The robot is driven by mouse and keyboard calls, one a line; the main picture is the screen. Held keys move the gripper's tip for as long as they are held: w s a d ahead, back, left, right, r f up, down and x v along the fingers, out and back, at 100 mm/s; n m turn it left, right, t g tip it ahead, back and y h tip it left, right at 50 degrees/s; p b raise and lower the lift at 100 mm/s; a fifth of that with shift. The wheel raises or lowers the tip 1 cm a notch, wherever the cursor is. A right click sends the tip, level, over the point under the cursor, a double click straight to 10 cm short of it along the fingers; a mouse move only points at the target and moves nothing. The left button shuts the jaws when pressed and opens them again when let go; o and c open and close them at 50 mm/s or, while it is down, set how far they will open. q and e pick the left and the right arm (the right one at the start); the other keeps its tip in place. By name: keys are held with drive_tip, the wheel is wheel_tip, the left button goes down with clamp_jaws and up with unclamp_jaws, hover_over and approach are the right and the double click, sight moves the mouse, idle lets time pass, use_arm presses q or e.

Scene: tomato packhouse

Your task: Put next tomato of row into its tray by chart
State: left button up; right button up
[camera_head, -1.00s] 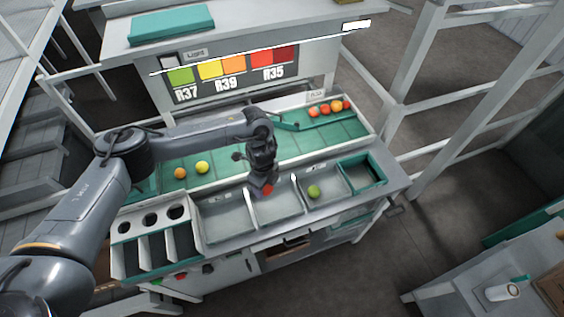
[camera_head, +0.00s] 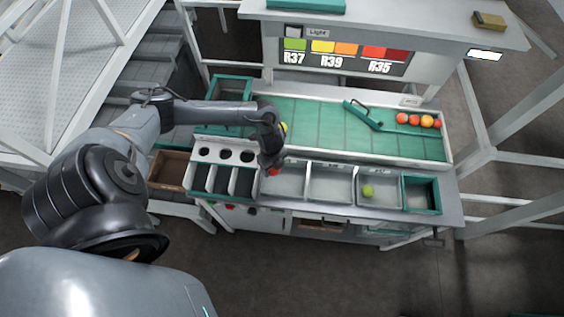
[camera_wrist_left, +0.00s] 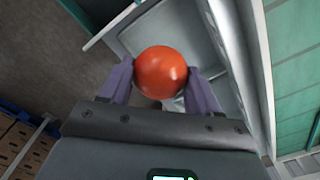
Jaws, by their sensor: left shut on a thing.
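My left gripper (camera_head: 272,164) is shut on a red tomato (camera_head: 274,172), held at the left end of the leftmost grey tray (camera_head: 290,184). The left wrist view shows the red tomato (camera_wrist_left: 161,72) between both fingers (camera_wrist_left: 162,85), with a grey tray's wall behind it. A green tomato (camera_head: 368,190) lies in the rightmost grey tray (camera_head: 384,206). The middle grey tray (camera_head: 328,188) looks empty. The chart (camera_head: 345,55) pairs R37 with green, R39 with yellow and orange, R35 with red. Several red and orange tomatoes (camera_head: 414,119) sit in a row at the right. My right gripper is out of view.
A green lever (camera_head: 362,115) lies before the row. A rack with round holes (camera_head: 225,155) stands left of the trays, and a green-rimmed bin (camera_head: 421,194) at their right.

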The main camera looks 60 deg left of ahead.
use_arm(q)
drive_tip(key=shift+s+f+b, duration=0.15)
drive_tip(key=shift+f+b, duration=2.2)
drive_tip(key=shift+b, duration=0.1)
drive_tip(key=shift+f+b, duration=1.75)
drive_tip(key=shift+f, duration=1.1)
drive_tip(key=shift+f+b, duration=0.3)
drive_tip(key=shift+f, duration=0.2)
drive_tip(key=o, duration=0.8)
drive_tip(key=shift+c, duration=1.4)
wheel_tip(320, 180, up, 3)
drive_tip(key=p, duration=0.3)
drive_tip(key=shift+f, duration=0.1)
wheel_tip(320, 180, up, 4)
drive_tip(key=p, duration=0.4)
